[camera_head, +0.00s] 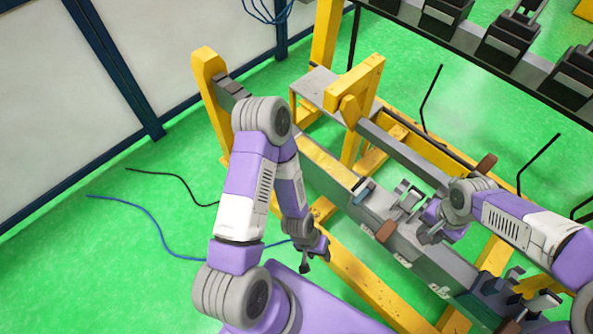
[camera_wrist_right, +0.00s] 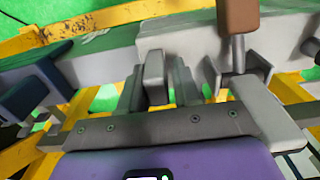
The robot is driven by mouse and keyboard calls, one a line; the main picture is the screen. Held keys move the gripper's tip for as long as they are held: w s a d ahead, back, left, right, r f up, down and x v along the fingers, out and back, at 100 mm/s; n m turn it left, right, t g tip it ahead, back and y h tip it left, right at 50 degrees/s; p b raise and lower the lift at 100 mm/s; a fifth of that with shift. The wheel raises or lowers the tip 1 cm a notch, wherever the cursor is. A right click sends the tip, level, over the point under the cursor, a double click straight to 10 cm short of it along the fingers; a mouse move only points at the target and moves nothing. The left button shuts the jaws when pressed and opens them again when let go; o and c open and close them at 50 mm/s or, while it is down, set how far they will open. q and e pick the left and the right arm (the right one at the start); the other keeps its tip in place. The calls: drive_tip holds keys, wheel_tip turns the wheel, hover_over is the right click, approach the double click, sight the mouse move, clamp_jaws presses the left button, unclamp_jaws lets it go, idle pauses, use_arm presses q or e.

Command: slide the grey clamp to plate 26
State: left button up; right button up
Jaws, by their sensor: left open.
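A grey clamp (camera_head: 408,196) with upright prongs sits on the long rail in the head view, to the left of my right gripper. My right gripper (camera_head: 428,232) is low over the rail, close beside the clamp; whether they touch is unclear. In the right wrist view a grey upright block (camera_wrist_right: 153,76) stands just beyond my gripper's grey bar, between darker upright parts. I cannot tell whether the jaws are closed on it. My left gripper (camera_head: 314,258) is open and empty, hanging in front of the rail. No plate number is readable, so plate 26 cannot be picked out.
Brown blocks (camera_head: 386,231) and (camera_head: 485,164) and a blue-grey block (camera_head: 362,190) stand by the rail. Yellow frame beams (camera_head: 365,285) lie below. Dark fixtures (camera_head: 505,44) line a rack at the back right. Green floor (camera_head: 140,245) is open at the left, with loose cables.

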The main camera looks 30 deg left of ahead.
sight(371, 188)
drive_tip(key=a, duration=0.2)
drive_tip(key=w+a+b, duration=0.1)
drive_tip(key=a, duration=0.2)
drive_tip(key=shift+w+a, duration=0.3)
drive_tip(key=shift+a, duration=0.65)
drive_tip(key=shift+w+a+b, duration=0.2)
drive_tip(key=shift+a+b, duration=0.1)
drive_tip(key=shift+a, duration=0.65)
drive_tip(key=a, duration=0.1)
drive_tip(key=w+a, duration=0.1)
drive_tip(key=a, duration=0.1)
drive_tip(key=shift+a, duration=0.25)
drive_tip(key=a, duration=0.2)
drive_tip(key=w+a, duration=0.1)
drive_tip(key=a, duration=0.2)
drive_tip(key=shift+w+a+p, duration=0.1)
drive_tip(key=shift+a+p, duration=0.2)
drive_tip(key=shift+a, duration=0.05)
drive_tip(key=shift+w+a+p, duration=0.2)
drive_tip(key=shift+a, duration=0.65)
drive_tip(key=shift+w+a+p, duration=0.25)
drive_tip(key=shift+a, duration=0.55)
drive_tip(key=shift+w+a+p, duration=0.2)
drive_tip(key=shift+a, duration=0.65)
